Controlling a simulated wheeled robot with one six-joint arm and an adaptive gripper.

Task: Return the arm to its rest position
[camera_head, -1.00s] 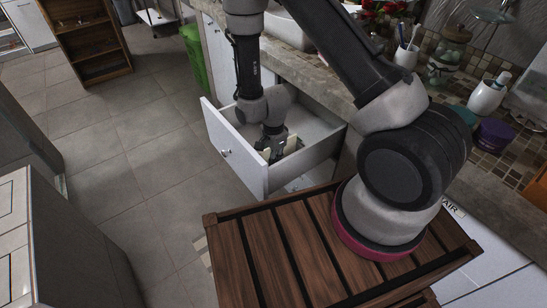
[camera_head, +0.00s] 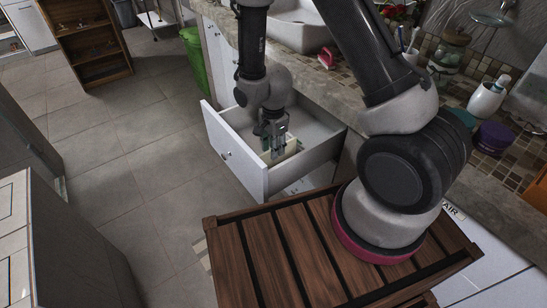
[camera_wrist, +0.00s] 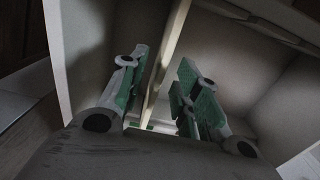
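My gripper (camera_head: 274,150) points down into the open white drawer (camera_head: 232,158), with its fingertips still at the height of the drawer's walls. In the wrist view, its two green-padded fingers (camera_wrist: 162,95) stand apart with a gap between them. A thin cream-coloured piece (camera_wrist: 168,55) runs through that gap and seems clear of both pads. A pale cream thing (camera_head: 291,149) in the drawer shows beside the fingers in the head view, partly hidden by them.
A green bin (camera_head: 194,60) stands beyond the drawer. The tiled floor (camera_head: 140,150) to the left is clear.

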